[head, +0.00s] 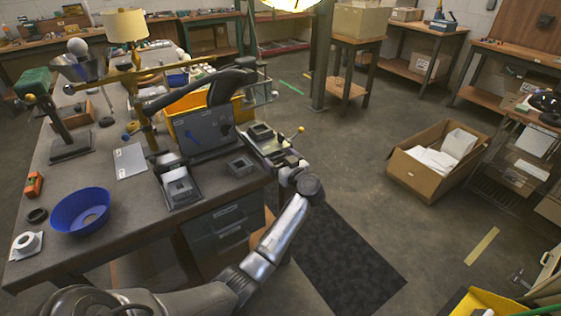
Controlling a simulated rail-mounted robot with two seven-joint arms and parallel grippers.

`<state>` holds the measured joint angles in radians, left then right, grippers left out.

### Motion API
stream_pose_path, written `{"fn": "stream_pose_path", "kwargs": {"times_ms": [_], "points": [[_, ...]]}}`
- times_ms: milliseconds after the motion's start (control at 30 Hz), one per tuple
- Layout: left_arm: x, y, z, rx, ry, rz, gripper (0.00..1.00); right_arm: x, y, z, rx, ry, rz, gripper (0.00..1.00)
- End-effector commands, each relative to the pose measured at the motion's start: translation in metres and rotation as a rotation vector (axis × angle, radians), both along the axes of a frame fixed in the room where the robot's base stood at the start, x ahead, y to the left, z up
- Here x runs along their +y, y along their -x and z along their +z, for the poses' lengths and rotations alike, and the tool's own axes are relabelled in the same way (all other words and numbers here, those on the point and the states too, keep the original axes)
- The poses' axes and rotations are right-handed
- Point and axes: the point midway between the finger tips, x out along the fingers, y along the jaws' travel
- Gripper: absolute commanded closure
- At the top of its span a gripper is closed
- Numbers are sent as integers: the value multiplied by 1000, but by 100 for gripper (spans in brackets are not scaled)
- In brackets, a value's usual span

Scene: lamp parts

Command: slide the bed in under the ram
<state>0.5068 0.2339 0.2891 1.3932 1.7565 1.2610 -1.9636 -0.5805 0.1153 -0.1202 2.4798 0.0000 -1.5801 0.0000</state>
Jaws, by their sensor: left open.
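A small bench press-like fixture stands at the right edge of the workbench. Its light bed (270,148) carries dark blocks and a square dark socket (260,131). A lever with a yellow knob (300,130) rises at its right. A grey-green upright frame (262,92) stands behind it; I cannot tell which part is the ram. My left gripper (287,167) is open at the near right end of the fixture, close to the bed. The fingers are small and partly hidden by my wrist, and I cannot tell whether they touch it. My right gripper does not show clearly.
On the workbench (115,205) are a blue bowl (80,210), a grey panel (205,131) before a yellow bin (187,104), a card holder (180,187), a small square block (240,166) and a lamp (126,28). A cardboard box (433,160) stands on open floor.

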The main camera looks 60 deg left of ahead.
Motion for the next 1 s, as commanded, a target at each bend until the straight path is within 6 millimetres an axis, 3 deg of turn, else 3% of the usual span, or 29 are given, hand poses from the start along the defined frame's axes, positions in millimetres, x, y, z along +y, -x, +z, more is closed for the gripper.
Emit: {"fn": "stream_pose_path", "kwargs": {"times_ms": [233, 800, 1000], "points": [[0, 0, 0, 0, 0, 0, 14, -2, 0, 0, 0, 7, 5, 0], [0, 1, 0, -1, -1, 2, 68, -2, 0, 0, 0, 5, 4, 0], [9, 0, 8, 1, -2, 7, 68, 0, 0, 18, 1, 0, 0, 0]]}}
